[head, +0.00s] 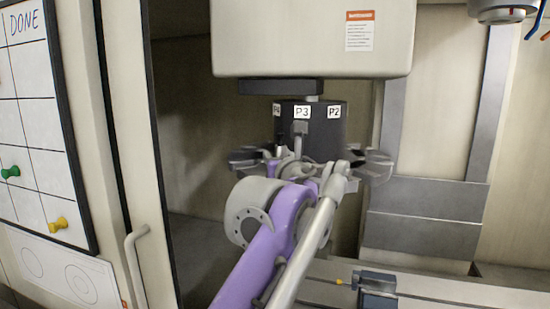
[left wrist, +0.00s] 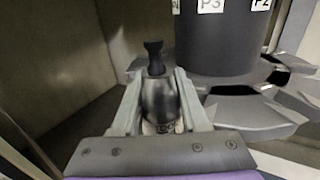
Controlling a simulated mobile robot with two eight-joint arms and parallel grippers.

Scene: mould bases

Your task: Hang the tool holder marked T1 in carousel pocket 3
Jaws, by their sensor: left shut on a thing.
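My left gripper (left wrist: 160,110) is shut on a tool holder (left wrist: 158,98), a grey metal cone with a dark knob on top. The holder stands roughly upright between the two fingers. A pale label low on it is partly hidden, and I cannot read its mark. The carousel (left wrist: 215,45) is a dark drum with grey pocket forks around its base; in the left wrist view it is to the right of the holder. In the head view the P3 label (head: 302,112) faces me, and my arm hides most of the pocket below it. My right gripper is not in view.
A pale machine housing (head: 310,40) hangs above the carousel. A side wall and a door handle (head: 137,262) are at the left. A dark vise-like block (head: 376,285) is on the bed below right. A spindle (head: 503,10) is at the top right.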

